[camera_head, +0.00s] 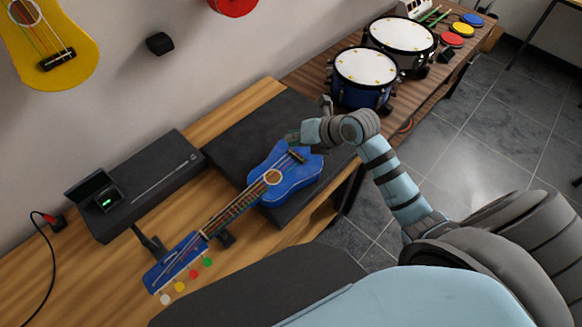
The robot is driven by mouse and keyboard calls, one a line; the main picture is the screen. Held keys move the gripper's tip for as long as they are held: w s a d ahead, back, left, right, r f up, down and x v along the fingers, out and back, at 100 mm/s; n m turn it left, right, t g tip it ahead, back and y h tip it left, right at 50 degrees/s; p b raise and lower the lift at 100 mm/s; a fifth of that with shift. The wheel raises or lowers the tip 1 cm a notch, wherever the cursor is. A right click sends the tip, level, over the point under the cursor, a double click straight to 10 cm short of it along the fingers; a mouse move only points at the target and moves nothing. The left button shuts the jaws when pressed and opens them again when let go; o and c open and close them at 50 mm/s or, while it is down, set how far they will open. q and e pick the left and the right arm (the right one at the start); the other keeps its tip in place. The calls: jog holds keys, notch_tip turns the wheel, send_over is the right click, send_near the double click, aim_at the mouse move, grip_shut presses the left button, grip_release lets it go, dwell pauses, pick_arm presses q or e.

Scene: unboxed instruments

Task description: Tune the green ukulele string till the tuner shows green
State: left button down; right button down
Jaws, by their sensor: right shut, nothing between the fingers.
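A blue ukulele (285,193) lies with its body on a dark mat and its neck pointing to the lower left. White, yellow and red pegs and a green peg (208,262) stick out along the right side of its headstock (173,268). Coloured strings run along the neck; the green one is too thin to single out. A black tuner (105,199) at the left has a small screen lit green. My right gripper (291,137) is shut and empty by the body end of the ukulele, far from the pegs. My left gripper is out of view.
A dark flat case (150,185) lies behind the headstock, with the tuner at its left end. The dark mat (235,140) covers part of the wooden table. Drums (364,72) stand at the back right. A black cable (45,262) lies at the left.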

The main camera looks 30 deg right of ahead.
jog(key=b, duration=0.8)
send_over(293, 167)
notch_tip(293, 167, down, 8)
jog(key=shift+f, duration=0.5)
dwell(0.5)
jog(key=shift+f, duration=0.4)
jog(key=shift+f+b, duration=0.25)
jog(key=shift+b, duration=0.15)
dwell(0.3)
jog(key=shift+r, duration=0.1)
jog(key=shift+r+p, duration=0.65)
jog(key=shift+p, duration=0.2)
